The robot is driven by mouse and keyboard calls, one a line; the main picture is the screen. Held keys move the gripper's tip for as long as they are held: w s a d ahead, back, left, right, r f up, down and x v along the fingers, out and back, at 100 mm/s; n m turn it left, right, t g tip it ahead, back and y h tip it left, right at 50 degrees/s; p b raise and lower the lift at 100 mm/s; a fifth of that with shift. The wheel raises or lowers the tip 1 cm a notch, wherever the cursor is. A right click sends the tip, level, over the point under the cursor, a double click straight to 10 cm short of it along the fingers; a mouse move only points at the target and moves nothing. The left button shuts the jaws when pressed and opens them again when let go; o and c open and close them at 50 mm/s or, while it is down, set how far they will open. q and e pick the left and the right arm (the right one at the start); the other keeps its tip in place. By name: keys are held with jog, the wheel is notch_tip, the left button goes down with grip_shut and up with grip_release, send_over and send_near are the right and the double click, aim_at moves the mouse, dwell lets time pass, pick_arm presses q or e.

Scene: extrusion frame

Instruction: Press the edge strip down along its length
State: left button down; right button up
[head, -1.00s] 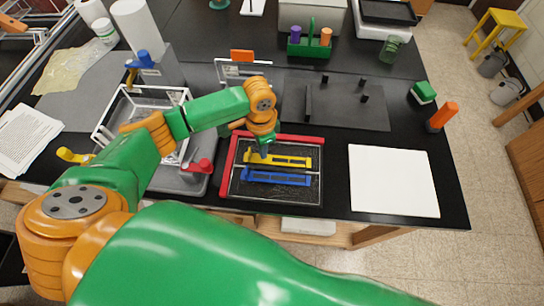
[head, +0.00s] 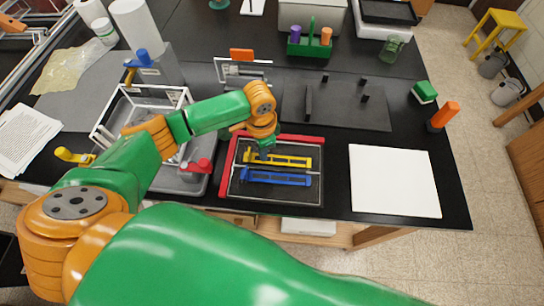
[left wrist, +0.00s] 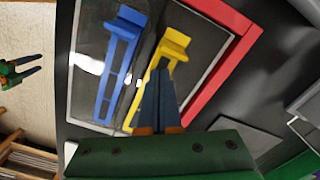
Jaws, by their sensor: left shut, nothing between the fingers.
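A red strip (head: 292,138) runs along the back and left edges of a dark panel in a thin light frame (head: 272,203) at the table's front. I cannot tell whether it is fully seated. A yellow slotted bar (head: 290,161) and a blue slotted bar (head: 275,178) lie across the panel. My left gripper (head: 265,152) points down at the yellow bar's left end. In the left wrist view its closed fingers (left wrist: 158,75) overlap the yellow bar (left wrist: 150,88) and hold nothing; contact is unclear.
A white sheet (head: 394,181) lies right of the panel. A grey tray with a white rack (head: 140,93) stands left. A dark mat (head: 345,112) with small black posts lies behind. A green caddy (head: 310,45) and an orange-handled tool (head: 445,113) stand farther off.

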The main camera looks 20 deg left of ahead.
pick_arm(q)
jog(key=shift+p, duration=0.3)
dwell(0.5)
dwell(0.4)
jog(key=shift+r, duration=0.65)
